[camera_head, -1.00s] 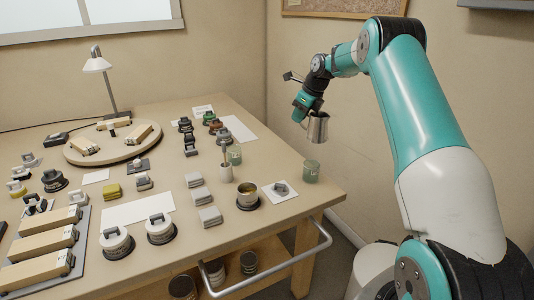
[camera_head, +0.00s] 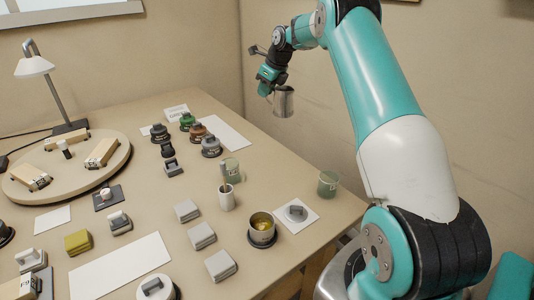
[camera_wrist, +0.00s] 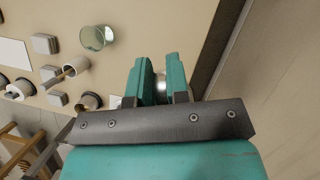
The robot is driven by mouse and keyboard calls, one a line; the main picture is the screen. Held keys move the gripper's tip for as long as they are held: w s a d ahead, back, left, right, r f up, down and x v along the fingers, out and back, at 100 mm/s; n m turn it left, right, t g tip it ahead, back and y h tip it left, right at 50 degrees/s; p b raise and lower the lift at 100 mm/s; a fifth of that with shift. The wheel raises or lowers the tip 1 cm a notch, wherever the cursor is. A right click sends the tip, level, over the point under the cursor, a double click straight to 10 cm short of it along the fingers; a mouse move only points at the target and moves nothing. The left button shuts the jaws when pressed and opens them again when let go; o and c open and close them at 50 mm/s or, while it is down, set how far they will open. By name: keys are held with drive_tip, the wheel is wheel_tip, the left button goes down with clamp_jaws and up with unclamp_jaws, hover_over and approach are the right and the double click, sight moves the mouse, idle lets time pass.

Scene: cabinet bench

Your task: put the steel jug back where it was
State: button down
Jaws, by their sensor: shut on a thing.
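The steel jug (camera_head: 284,104) is a shiny metal cup, roughly upright, hanging below and right of my gripper (camera_head: 268,86) in the head view. My gripper is shut on it and holds it in the air near the table's back right edge. In the wrist view, my teal fingers (camera_wrist: 158,82) close around a bright metal part of the jug (camera_wrist: 161,84); the rest of the jug is hidden by them.
On the table (camera_head: 283,167) stand a green glass (camera_head: 328,184), a metal pot (camera_head: 262,228) on a dark base, a white card (camera_head: 310,219) with a grey piece, and a white cup (camera_head: 226,200) holding a stick. A blank white sheet (camera_head: 222,131) lies flat near the back edge.

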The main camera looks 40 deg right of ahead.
drive_tip(key=shift+w+a+f, duration=0.1)
drive_tip(key=shift+f, duration=4.85)
drive_tip(key=shift+w+a+f, duration=0.1)
drive_tip(key=shift+f, duration=4.8)
drive_tip(key=c, duration=1.1)
unclamp_jaws()
drive_tip(key=shift+s+f, duration=0.1)
drive_tip(key=shift+f, duration=0.05)
